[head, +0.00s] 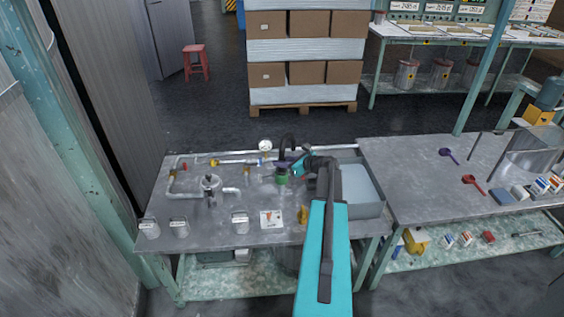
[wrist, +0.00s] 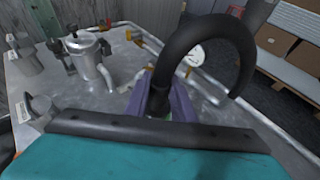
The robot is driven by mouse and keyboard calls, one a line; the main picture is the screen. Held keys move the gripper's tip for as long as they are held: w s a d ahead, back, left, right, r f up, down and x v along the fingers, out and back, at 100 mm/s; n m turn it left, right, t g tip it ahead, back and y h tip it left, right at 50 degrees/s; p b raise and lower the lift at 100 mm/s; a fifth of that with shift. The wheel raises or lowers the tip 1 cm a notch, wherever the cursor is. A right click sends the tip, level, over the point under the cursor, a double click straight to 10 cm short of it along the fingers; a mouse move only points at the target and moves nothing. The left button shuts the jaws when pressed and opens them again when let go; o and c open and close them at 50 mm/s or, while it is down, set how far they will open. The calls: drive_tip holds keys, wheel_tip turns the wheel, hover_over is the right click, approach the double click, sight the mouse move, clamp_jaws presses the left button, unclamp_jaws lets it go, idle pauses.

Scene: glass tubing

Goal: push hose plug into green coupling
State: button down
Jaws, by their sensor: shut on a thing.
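My gripper (head: 285,166) is at the back middle of the left bench, at the end of my teal arm. Its purple fingers also show in the wrist view (wrist: 168,98), shut around the dark plug end of the black hose (wrist: 188,37). The hose arches up from the fingers and curves down to the right; in the head view its loop (head: 289,139) stands behind the gripper. The green coupling (head: 282,180) is just below the fingers in the head view. The fingers hide the plug's tip, so I cannot tell whether it touches the coupling.
A round gauge (head: 265,146) and pipework with a yellow fitting (head: 216,162) are to the left. A metal pot (head: 211,185) stands further left, and a grey tray (head: 372,210) lies right of my arm. Metal cups and a white plate (head: 271,219) are along the front.

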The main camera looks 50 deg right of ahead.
drive_tip(key=shift+f, duration=0.45)
drive_tip(key=c, duration=1.4)
unclamp_jaws()
drive_tip(key=shift+c, duration=0.2)
drive_tip(key=b+v, duration=0.3)
drive_tip(key=v, duration=1.1)
drive_tip(key=shift+f, duration=0.1)
